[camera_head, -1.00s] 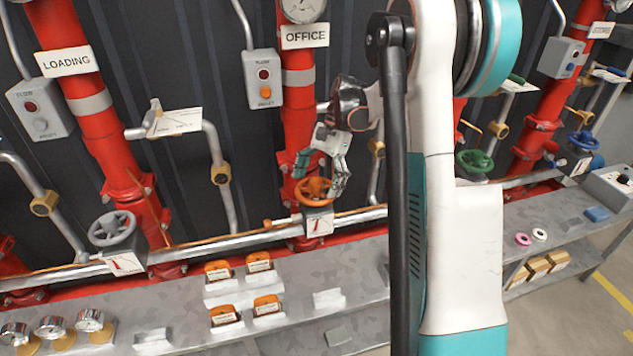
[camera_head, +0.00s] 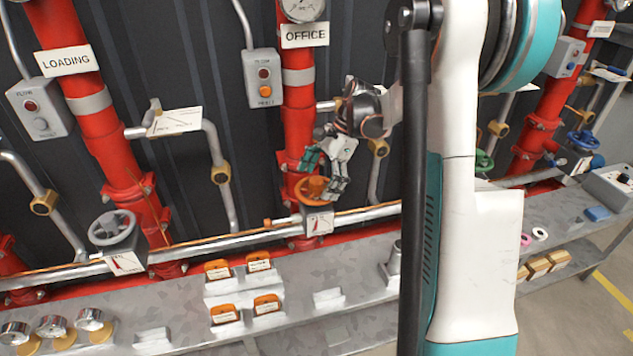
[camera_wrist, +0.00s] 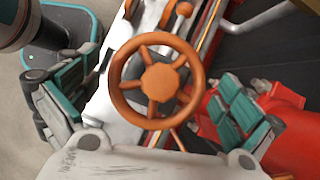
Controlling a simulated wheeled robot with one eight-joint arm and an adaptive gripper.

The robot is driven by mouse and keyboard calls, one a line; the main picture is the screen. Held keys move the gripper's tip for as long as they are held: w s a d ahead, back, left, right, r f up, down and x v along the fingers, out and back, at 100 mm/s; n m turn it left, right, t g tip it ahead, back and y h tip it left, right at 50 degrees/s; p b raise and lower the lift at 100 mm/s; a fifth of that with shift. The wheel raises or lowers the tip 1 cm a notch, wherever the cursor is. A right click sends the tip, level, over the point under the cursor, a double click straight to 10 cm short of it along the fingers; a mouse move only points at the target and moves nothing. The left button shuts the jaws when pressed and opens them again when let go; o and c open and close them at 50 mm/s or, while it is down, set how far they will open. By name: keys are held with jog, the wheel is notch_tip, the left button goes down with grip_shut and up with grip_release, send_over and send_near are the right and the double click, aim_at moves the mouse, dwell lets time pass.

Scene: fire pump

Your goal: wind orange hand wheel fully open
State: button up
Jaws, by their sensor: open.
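The orange hand wheel (camera_head: 312,189) sits on the pipe below the OFFICE sign, above a small white dial plate (camera_head: 319,221). In the wrist view the wheel (camera_wrist: 157,112) fills the middle, with its rim, spokes and hub in plain sight. My gripper (camera_head: 322,178) is at the wheel from above and behind. In the wrist view its two teal-padded fingers (camera_wrist: 150,115) stand wide apart, one on each side of the wheel, with gaps to the rim. The gripper is open and holds nothing. The dial's needle is too small to read surely.
A grey hand wheel (camera_head: 112,228) is on the pipe at left, and a blue one (camera_head: 583,141) at right. A green one (camera_head: 484,161) is partly hidden by my arm. Orange-topped blocks (camera_head: 226,314) and gauges (camera_head: 90,320) stand on the metal bench (camera_head: 185,297).

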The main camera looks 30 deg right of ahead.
jog(key=m+t, duration=0.2)
jog(key=m, duration=0.2)
jog(key=shift+h, duration=0.3)
jog(key=m+t+h, duration=0.1)
jog(key=m, duration=0.2)
jog(key=m+t, duration=0.1)
jog(key=m, duration=0.1)
jog(key=shift+a+m+h, duration=0.15)
jog(key=shift+m+h, duration=0.25)
jog(key=m+t+h, duration=0.1)
jog(key=m+h, duration=0.1)
jog(key=m, duration=0.3)
jog(key=m+h, duration=0.2)
jog(key=m, duration=0.2)
jog(key=shift+m+h, duration=0.4)
jog(key=shift+c, duration=0.2)
